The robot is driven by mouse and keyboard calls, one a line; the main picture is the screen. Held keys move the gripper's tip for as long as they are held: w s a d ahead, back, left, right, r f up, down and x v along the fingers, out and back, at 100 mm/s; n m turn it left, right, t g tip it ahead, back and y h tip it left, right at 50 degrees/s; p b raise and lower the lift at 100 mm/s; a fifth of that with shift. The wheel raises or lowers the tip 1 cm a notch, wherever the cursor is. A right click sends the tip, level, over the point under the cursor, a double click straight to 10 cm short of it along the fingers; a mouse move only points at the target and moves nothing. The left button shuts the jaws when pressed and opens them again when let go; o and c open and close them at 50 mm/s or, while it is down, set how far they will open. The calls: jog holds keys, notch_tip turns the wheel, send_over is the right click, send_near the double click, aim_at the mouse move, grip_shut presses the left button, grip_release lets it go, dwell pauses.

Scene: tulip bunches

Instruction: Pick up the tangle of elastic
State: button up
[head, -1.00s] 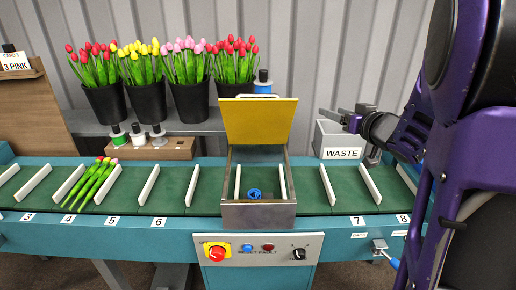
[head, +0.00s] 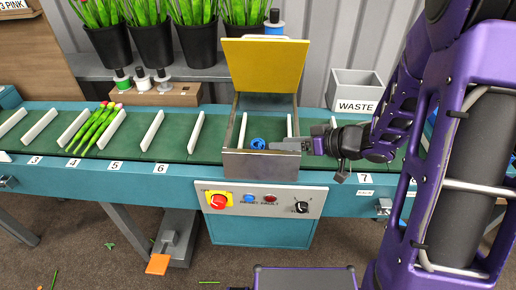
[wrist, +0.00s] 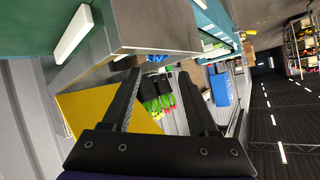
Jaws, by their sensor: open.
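The blue tangle of elastic (head: 257,143) lies on the green belt inside the open metal box (head: 262,165), between two white dividers. The box's yellow lid (head: 266,65) stands raised at the back.
The grey WASTE bin (head: 356,91) stands behind the belt at right. Tulips (head: 95,127) lie on the belt at left among white dividers. Black flower buckets (head: 152,48) stand on the shelf behind. The control panel (head: 262,200) is below the box.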

aim_at(262, 142)
jog(key=b+x, duration=0.2)
jog(key=x, duration=0.5)
jog(key=shift+w+a+f, duration=0.1)
jog(key=shift+w+f, duration=0.15)
jog(key=shift+w+a, duration=0.2)
jog(key=shift+a, duration=0.1)
grip_shut()
